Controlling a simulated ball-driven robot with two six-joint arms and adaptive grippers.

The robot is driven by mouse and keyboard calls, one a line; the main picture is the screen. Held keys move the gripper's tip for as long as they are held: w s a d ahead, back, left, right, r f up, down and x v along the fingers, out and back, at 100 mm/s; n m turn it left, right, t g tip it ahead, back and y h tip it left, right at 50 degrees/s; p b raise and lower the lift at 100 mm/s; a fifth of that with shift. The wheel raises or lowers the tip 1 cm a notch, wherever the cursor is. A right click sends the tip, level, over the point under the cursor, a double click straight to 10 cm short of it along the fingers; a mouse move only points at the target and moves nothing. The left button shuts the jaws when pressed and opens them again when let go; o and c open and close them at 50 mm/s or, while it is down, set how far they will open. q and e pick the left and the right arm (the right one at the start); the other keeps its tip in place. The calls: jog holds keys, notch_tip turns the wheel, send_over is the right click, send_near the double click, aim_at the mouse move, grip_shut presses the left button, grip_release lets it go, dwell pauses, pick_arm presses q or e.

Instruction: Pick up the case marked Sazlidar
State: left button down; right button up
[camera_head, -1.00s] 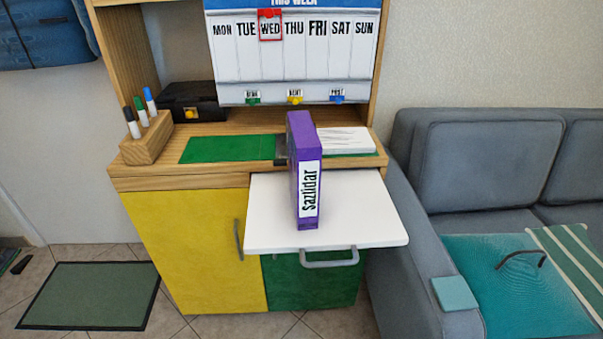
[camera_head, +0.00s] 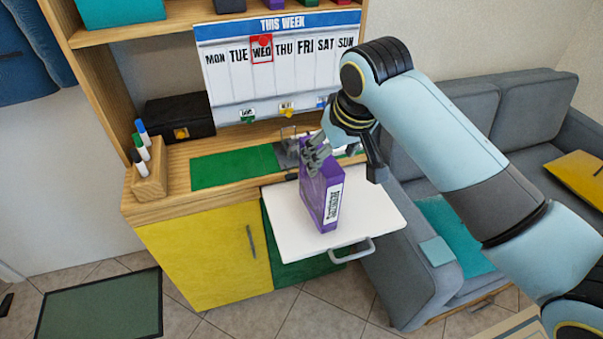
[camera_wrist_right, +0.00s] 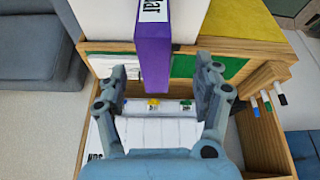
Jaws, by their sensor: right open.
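The purple case (camera_head: 318,199) stands upright on the white pull-out board (camera_head: 282,222). Its white label faces the front; in the right wrist view the case (camera_wrist_right: 154,60) shows only the label's end letters, "ar". My right gripper (camera_head: 316,152) comes down over the top of the case from the right. In the right wrist view my right gripper (camera_wrist_right: 160,72) is open, with one finger on each side of the case's upper end. Visible gaps lie between the fingers and the case. My left gripper is not in view.
A wooden cabinet (camera_head: 150,206) carries a pen block (camera_head: 150,184), a black box (camera_head: 180,118) and a green mat (camera_head: 233,168). A week calendar (camera_head: 232,84) stands behind the case. A grey sofa (camera_head: 520,101) is on the right. The board's left part is clear.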

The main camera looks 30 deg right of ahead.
aim_at(319, 186)
jog(key=shift+w+d+f, duration=0.2)
jog(key=shift+w+d, duration=0.05)
jog(key=shift+w, duration=0.25)
jog(key=shift+w+d+f, duration=0.15)
jog(key=shift+w+d, duration=0.1)
jog(key=shift+w, duration=0.2)
jog(key=x, duration=0.3)
jog(key=shift+w+a+f, duration=0.15)
jog(key=shift+w+f, duration=0.05)
jog(key=shift+f, duration=0.15)
jog(key=x, duration=0.6)
jog(key=shift+s+d, duration=0.15)
jog(key=shift+d, duration=0.1)
jog(key=shift+f, duration=0.25)
grip_shut()
